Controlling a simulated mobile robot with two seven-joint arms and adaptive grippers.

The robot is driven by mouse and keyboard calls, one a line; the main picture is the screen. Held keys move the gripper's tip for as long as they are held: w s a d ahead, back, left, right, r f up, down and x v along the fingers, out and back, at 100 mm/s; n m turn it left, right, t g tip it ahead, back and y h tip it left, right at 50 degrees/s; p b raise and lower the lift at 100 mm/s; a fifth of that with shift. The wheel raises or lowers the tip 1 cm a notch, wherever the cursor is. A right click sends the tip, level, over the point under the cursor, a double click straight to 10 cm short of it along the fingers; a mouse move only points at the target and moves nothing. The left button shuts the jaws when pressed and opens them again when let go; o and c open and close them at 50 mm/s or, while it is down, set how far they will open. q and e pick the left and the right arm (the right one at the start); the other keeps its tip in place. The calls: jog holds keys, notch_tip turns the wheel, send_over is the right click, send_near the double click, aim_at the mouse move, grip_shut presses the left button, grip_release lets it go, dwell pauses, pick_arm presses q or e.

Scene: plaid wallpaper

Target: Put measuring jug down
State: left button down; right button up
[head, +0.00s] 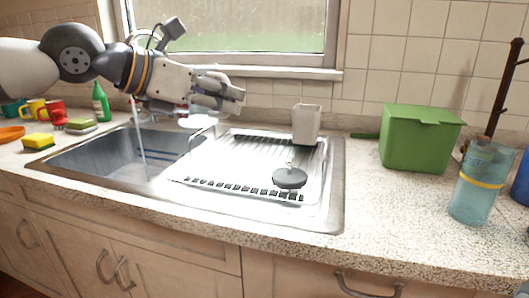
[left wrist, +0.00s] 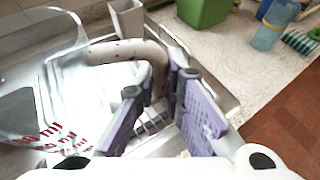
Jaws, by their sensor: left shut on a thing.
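The measuring jug (left wrist: 50,110) is clear, with red markings, and fills the left of the left wrist view. Its curved handle runs between the purple fingers of my left gripper (left wrist: 161,85), which is shut on it. In the head view the gripper (head: 228,93) is over the back of the sink area, in front of the window. There the clear jug (head: 196,120) shows faintly under the gripper, above the counter, and its outline is hard to make out. My right gripper is not in view.
A drying rack (head: 235,160) right of the sink basin (head: 95,158) holds a dark lid (head: 289,178) and a whitish cup (head: 306,125). A green box (head: 421,138) and a blue pitcher (head: 480,185) stand to the right.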

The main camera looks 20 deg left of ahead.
pick_arm(q)
jog(key=w+f, duration=0.4)
jog(key=w+d+f+b, duration=0.1)
jog(key=w+f, duration=0.3)
jog(key=w+d+f+b, duration=0.1)
jog(key=w+f, duration=0.3)
jog(key=w, duration=0.1)
jog(key=shift+d+f, duration=0.2)
jog(key=shift+f, duration=0.2)
jog(key=shift+s, duration=0.1)
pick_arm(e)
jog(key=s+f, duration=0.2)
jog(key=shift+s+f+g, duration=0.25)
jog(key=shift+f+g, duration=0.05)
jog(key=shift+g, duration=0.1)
pick_arm(q)
jog(key=shift+f, duration=0.1)
jog(key=shift+f, duration=0.15)
jog(key=c, duration=1.7)
grip_release()
